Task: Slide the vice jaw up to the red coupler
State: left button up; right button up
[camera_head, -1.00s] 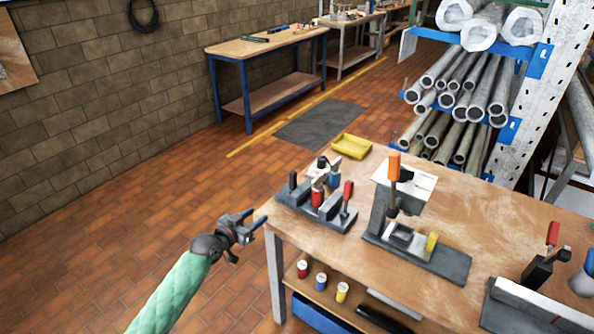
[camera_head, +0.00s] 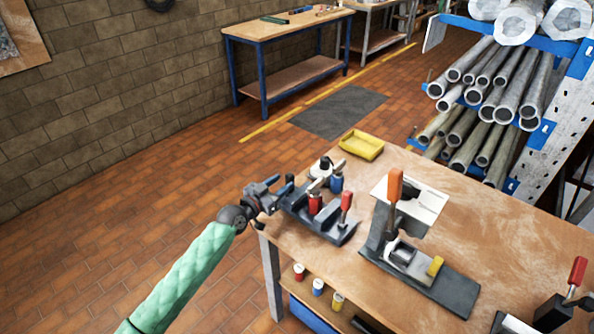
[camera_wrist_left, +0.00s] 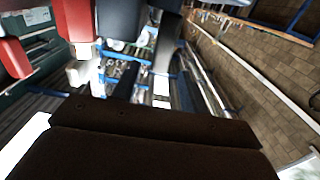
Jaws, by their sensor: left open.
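The vice (camera_head: 322,225) is a dark grey fixture at the near left corner of the workbench. The red coupler (camera_head: 315,204) stands upright on it, with a blue coupler (camera_head: 336,183) behind. A short dark upright block (camera_head: 290,181) at its left end looks like the vice jaw, apart from the red coupler. My left gripper (camera_head: 277,197) is open at that left end, close to the block; contact cannot be told. In the left wrist view the red coupler (camera_wrist_left: 76,22) appears at the top, and a dark shape fills the bottom. My right gripper is out of view.
A red-handled lever (camera_head: 346,200) rises at the vice's right side. A yellow tray (camera_head: 362,145) lies behind. The workbench (camera_head: 490,230) is bare toward the right rear.

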aim_at(287, 178)
pick_arm(q)
jog(key=shift+w+d+r, duration=0.3)
jog(key=shift+w+r, duration=0.05)
jog(key=shift+w, duration=0.1)
jog(key=x, duration=0.1)
jog(key=p+x, duration=0.1)
jog(key=x, duration=0.2)
jog(key=shift+f+p, duration=0.25)
jog(key=shift+p, duration=0.1)
jog(key=shift+w+d, duration=0.35)
jog(key=shift+w, duration=0.2)
jog(key=shift+w+d+f, duration=0.1)
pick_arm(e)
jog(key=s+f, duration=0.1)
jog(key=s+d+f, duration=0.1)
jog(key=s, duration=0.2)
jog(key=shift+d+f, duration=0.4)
pick_arm(q)
jog(key=c, duration=0.9)
jog(key=shift+d, duration=0.1)
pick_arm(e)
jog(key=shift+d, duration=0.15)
